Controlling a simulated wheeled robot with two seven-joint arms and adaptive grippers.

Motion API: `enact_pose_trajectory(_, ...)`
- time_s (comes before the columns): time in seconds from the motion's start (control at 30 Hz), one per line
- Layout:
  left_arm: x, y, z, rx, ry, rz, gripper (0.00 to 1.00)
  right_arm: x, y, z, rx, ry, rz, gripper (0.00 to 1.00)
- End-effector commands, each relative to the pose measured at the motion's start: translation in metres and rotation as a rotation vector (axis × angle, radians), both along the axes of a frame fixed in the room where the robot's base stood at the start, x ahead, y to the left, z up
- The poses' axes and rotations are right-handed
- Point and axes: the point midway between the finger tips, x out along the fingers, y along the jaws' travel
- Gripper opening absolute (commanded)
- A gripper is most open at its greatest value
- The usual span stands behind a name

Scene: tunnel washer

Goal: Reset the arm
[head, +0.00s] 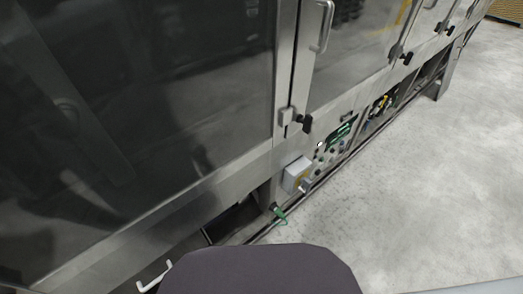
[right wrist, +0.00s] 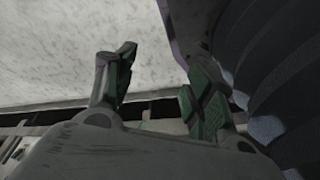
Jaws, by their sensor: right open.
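My right gripper (right wrist: 160,88) shows in the right wrist view. Its two dark fingers with green pads stand apart, and nothing is between them. Pale speckled floor lies beyond the fingertips. A dark ribbed part fills the right side of that view. Neither gripper shows in the head view, and my left gripper is in no view.
In the head view, the steel washer (head: 285,80) with large dark glass doors (head: 140,100) fills the left and middle. A door handle (head: 323,25) sticks out. A grey box (head: 297,174) sits low on its side. Pale floor (head: 430,190) on the right is clear.

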Motion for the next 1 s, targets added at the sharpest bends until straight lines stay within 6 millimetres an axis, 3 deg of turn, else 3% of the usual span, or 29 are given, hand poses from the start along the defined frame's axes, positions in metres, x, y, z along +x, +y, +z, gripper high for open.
enact_pose_trajectory(1.0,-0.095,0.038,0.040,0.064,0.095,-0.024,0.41,-0.095,-0.038,0.040,-0.063,0.095,0.024,0.54)
